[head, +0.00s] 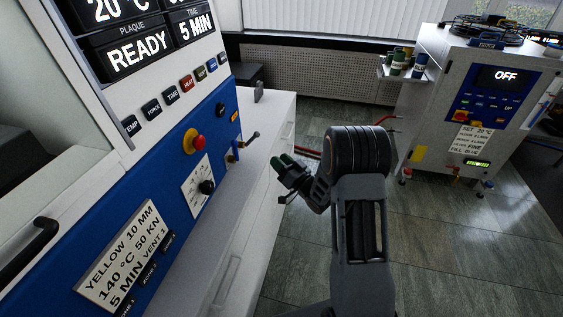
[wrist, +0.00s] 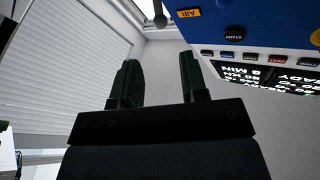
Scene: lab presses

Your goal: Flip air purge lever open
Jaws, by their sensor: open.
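The blue front panel (head: 165,215) of the press stands at the left. On its right end, below a small orange label (head: 234,117), a brass fitting carries an upright blue lever (head: 237,144). A dark rod with a round end (head: 250,139) sticks out beside it. I cannot tell for sure which is the air purge lever. In the wrist view the orange label (wrist: 189,13) reads AIR, and a grey rod end (wrist: 159,14) shows at the top edge. My gripper (head: 282,161) is open and empty, with green fingers, right of the levers and apart from them.
A red stop button (head: 195,139) and a black knob (head: 207,187) sit left of the levers on the panel. A white counter (head: 262,125) runs beside the press. A second machine (head: 480,105) stands at the right, with open floor (head: 450,240) before it.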

